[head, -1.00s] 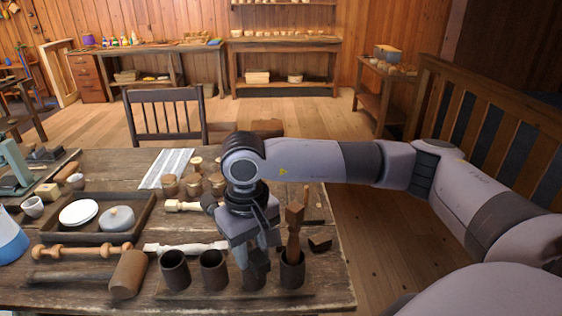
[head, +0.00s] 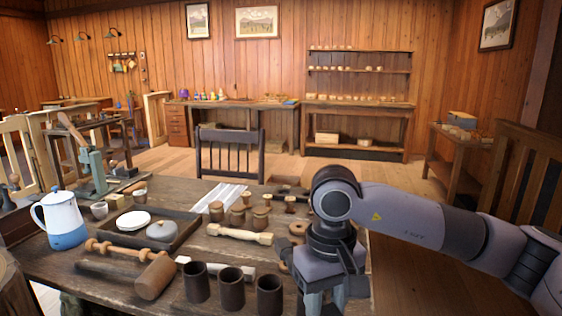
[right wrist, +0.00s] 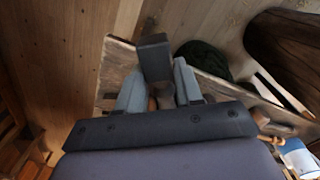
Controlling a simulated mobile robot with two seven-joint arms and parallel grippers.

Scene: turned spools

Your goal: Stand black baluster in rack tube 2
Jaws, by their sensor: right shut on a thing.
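My right gripper (head: 327,296) is at the lower edge of the head view, right of the rack tubes, with its fingertips cut off. In the right wrist view its fingers (right wrist: 158,88) are shut on the black baluster, whose dark square end (right wrist: 154,58) sticks out between them. The baluster's other end is hidden. Three dark, round rack tubes show in the head view: a left one (head: 195,283), a middle one (head: 231,289) and a right one (head: 269,296). I see no numbers on them. My left gripper is out of view.
Behind the tubes lie a pale turned piece (head: 236,271) and a light baluster (head: 240,234). A mallet (head: 155,277), a long spindle (head: 130,253), a tray (head: 188,236) and a blue-white jug (head: 62,222) occupy the table's left. Small wooden pots (head: 238,214) stand farther back.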

